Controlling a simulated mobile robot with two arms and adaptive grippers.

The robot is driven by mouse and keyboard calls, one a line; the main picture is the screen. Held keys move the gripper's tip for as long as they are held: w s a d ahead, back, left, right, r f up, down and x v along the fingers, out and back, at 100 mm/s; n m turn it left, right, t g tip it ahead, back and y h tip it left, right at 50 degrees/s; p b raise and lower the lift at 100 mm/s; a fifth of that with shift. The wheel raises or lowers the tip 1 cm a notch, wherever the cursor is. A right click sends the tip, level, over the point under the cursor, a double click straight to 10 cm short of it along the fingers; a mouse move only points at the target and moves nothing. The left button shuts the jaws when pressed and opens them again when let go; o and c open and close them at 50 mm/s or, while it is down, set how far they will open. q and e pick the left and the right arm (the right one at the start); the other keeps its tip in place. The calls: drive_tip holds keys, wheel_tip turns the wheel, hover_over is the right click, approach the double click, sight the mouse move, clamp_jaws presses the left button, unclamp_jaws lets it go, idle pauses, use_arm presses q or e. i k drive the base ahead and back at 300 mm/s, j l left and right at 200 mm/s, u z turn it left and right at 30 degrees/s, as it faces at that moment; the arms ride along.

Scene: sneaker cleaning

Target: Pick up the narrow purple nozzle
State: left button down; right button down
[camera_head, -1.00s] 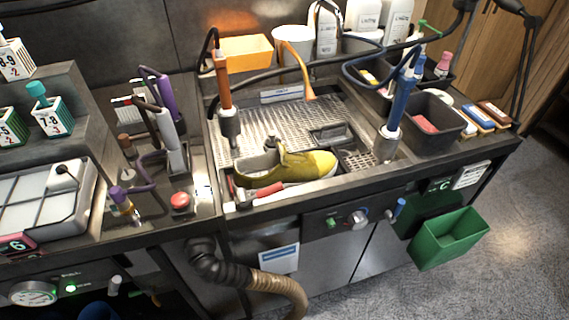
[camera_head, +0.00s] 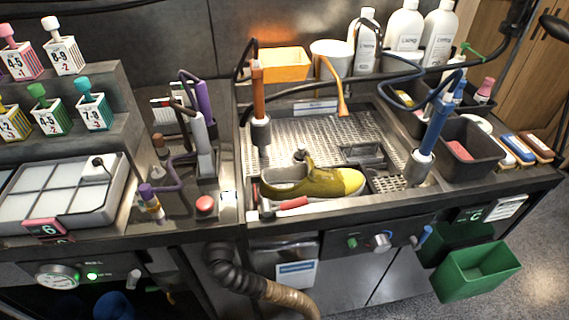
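A purple-topped nozzle (camera_head: 150,200) with a pale lower part leans at the left front of the washing station, beside a curved purple hose. A taller purple tool (camera_head: 204,102) stands upright behind a grey-white one (camera_head: 199,132) in a holder. I cannot tell for certain which of the two purple pieces is the narrow nozzle. Neither of my grippers shows in the head view.
A yellow-green sneaker (camera_head: 318,182) lies in the metal sink between an upright orange tool (camera_head: 259,90) and blue tool (camera_head: 432,130). A red button (camera_head: 205,204) sits right of the purple-topped nozzle. A white compartment tray (camera_head: 60,190) lies at left.

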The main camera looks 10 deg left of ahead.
sight(201, 91)
drive_tip(key=i+l+u, duration=0.1)
drive_tip(key=l+u, duration=0.3)
drive_tip(key=l, duration=0.5)
drive_tip(key=l+u, duration=0.35)
drive_tip(key=l, duration=0.5)
